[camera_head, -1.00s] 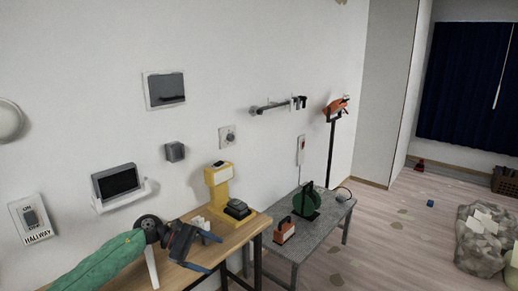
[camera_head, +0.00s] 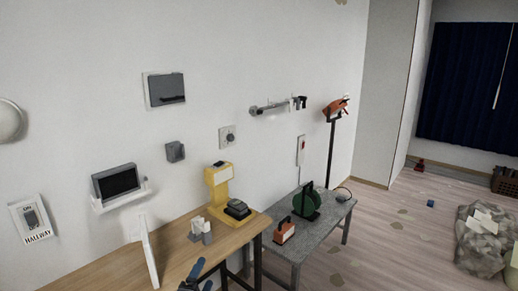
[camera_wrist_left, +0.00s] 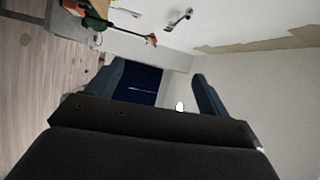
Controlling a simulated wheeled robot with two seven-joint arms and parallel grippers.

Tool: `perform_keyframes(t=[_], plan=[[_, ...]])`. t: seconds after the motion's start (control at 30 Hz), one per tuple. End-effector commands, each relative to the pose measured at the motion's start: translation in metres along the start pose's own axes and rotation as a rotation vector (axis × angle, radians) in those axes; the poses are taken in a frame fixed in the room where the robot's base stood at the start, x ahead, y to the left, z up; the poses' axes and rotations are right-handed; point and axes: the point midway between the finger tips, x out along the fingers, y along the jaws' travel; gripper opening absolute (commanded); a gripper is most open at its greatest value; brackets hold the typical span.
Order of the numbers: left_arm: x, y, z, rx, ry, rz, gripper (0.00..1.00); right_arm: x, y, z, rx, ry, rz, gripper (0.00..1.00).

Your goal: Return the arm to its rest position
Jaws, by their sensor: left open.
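My left gripper (camera_head: 198,277) shows only at the bottom edge of the head view, in front of the wooden table (camera_head: 108,268). Its blue-grey fingers are in sight there; the rest of the arm is out of the picture. In the left wrist view the gripper (camera_wrist_left: 158,92) is open, its two fingers wide apart with nothing between them. My right gripper is in neither view.
The wooden table holds a thin upright white panel (camera_head: 149,252), small grey-white blocks (camera_head: 200,231) and a yellow device (camera_head: 219,187). A hallway switch (camera_head: 32,219) is on the wall.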

Motion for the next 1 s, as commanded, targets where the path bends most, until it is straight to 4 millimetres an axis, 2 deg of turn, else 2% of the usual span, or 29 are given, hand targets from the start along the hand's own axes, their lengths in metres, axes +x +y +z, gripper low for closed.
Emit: perform_keyframes(t=[0.03, 0.2, 0.27, 0.4, 0.47, 0.6, 0.7, 1.0], plan=[[-0.016, 0.015, 0.007, -0.103, -0.064, 0.065, 0.8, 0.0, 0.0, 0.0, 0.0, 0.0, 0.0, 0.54], [-0.076, 0.064, 0.026, -0.437, -0.296, 0.281, 0.8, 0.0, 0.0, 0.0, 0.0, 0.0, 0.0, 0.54], [-0.102, 0.082, 0.029, -0.55, -0.382, 0.358, 0.8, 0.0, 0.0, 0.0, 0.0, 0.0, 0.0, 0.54], [-0.167, 0.117, 0.031, -0.79, -0.589, 0.53, 0.8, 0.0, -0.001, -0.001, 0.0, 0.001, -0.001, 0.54], [-0.192, 0.129, 0.029, -0.867, -0.666, 0.591, 0.8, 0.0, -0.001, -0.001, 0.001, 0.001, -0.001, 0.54], [-0.237, 0.144, 0.023, -0.996, -0.805, 0.694, 0.8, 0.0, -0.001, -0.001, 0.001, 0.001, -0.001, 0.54], [-0.263, 0.151, 0.018, -1.06, -0.883, 0.751, 0.8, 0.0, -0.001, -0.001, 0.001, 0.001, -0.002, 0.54], [-0.321, 0.16, 0.005, -1.187, -1.064, 0.874, 0.8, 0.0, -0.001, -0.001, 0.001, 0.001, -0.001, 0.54]])
